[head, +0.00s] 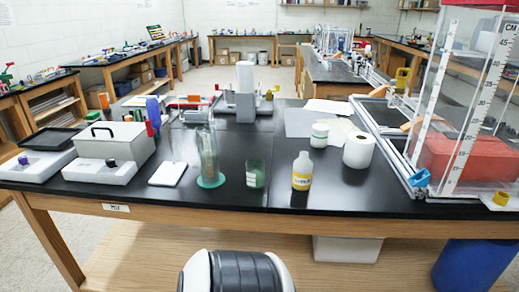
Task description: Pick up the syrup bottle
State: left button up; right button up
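A small bottle (302,172) with a yellow label stands upright near the front edge of the black table top, right of the middle. It has a white cap; its label is too small to read, but it is the thing most like a syrup bottle. Neither of my grippers is in view. Nothing is touching the bottle.
A green-tinted beaker (255,174) stands left of the bottle, and a tall clear cylinder (208,160) beyond it. A white paper roll (359,150) and a white jar (319,135) stand behind right. A clear frame tank (465,110) fills the right. The black table (225,190) is bare in front.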

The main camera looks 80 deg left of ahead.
aim_at(303, 171)
jog(key=u, duration=2.2)
